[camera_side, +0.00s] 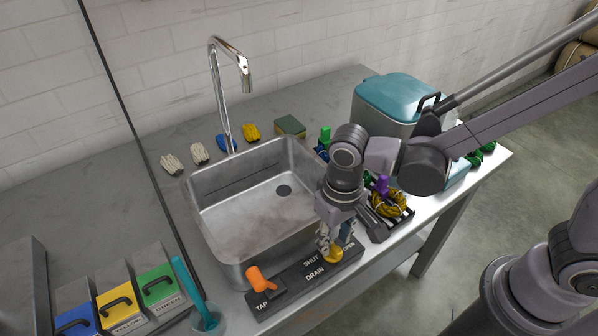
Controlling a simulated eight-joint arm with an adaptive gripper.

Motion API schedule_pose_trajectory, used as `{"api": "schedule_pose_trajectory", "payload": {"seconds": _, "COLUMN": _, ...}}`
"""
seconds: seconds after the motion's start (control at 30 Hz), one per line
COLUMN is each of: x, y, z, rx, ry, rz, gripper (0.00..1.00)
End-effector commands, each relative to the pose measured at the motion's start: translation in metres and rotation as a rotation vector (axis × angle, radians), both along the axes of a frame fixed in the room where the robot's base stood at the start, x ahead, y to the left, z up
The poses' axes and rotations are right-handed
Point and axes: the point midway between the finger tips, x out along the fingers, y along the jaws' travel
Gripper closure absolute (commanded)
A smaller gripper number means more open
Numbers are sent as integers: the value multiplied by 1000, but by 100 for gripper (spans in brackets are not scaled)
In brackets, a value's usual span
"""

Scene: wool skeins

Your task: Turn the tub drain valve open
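The drain valve (334,256) is a yellow knob on a dark control panel (290,290) at the sink's front edge.
An orange tap lever (262,281) stands left of the valve on the panel. A rack with yellow wool (390,204) is close on the right. A teal-lidded bin (400,98) stands behind my arm. A tall faucet (222,95) rises behind the tub. Labelled boxes (120,303) sit front left.

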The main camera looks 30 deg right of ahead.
Motion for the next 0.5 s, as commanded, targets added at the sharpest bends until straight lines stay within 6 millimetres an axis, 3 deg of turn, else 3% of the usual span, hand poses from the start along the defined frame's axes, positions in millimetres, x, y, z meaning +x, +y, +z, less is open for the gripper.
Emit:
{"api": "schedule_pose_trajectory", "payload": {"seconds": 0.2, "x": 0, "y": 0, "z": -16, "rx": 0, "ry": 0, "rz": 0, "gripper": 64}}
{"api": "schedule_pose_trajectory", "payload": {"seconds": 0.5, "x": 0, "y": 0, "z": -19, "rx": 0, "ry": 0, "rz": 0, "gripper": 64}}
